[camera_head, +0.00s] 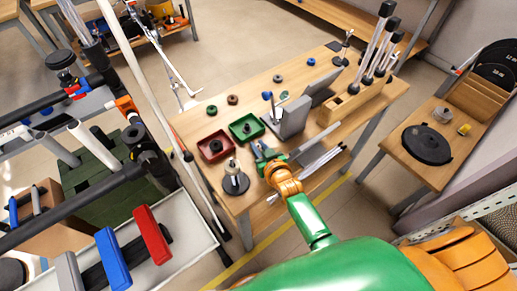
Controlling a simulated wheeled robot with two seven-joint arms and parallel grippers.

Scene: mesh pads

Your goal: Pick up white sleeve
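I cannot make out the white sleeve for certain. A small pale upright piece (232,166) stands on a round dark base (236,185) at the near left corner of the wooden table (280,180). My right gripper (259,151) is over the near part of the table, to the right of that piece and just in front of the green tray. Its fingers are small here, and I cannot tell whether they are open or shut. My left gripper is not in view.
A green tray (237,135) and a red tray (205,153) hold dark round parts. A grey angled fixture (293,119) stands to the right, near a wooden block (330,114) with upright rods. Several small rings lie on the table's far side. A side table (402,165) is at right.

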